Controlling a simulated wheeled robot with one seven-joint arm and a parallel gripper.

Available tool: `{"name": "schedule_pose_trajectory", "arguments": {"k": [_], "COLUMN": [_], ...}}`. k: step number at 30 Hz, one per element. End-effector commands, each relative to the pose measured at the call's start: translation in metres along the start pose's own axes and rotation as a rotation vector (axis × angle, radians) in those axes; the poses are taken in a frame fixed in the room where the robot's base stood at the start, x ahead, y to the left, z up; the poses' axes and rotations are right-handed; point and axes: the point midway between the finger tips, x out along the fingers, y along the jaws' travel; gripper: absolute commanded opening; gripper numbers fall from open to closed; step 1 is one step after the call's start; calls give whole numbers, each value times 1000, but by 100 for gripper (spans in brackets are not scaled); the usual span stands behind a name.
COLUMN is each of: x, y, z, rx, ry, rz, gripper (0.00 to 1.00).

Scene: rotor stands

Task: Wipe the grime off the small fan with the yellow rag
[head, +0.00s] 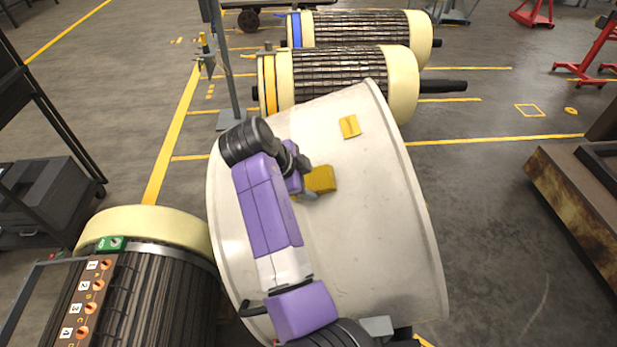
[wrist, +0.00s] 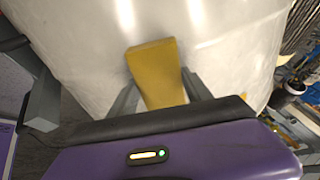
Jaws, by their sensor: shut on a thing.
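My gripper (head: 306,188) is shut on a folded yellow rag (head: 321,179). In the wrist view the rag (wrist: 155,65) sticks out forward between the two grey fingers, in front of a large off-white, curved drum-like body (head: 385,215). The rag is at or very close to the drum's surface; whether it touches is hard to tell. Faint smudges show on the pale surface, but I cannot tell whether they are grime. No part that I can clearly name as a small fan shows. My purple arm covers the drum's left part.
A small yellow patch (head: 349,127) is on the drum above the rag. Rotors on stands (head: 345,75) lie behind, and another rotor (head: 150,290) with a numbered panel stands at the front left. A rusty bench (head: 575,205) is at right. Floor between it and the drum is clear.

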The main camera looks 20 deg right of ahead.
Motion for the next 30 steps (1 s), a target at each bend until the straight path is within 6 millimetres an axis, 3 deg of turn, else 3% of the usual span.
{"name": "schedule_pose_trajectory", "arguments": {"k": [16, 30], "x": [-54, -60], "y": [-3, -3], "z": [-8, -9], "rx": [3, 4], "ry": [1, 1], "rz": [-6, -7], "gripper": [20, 20]}}
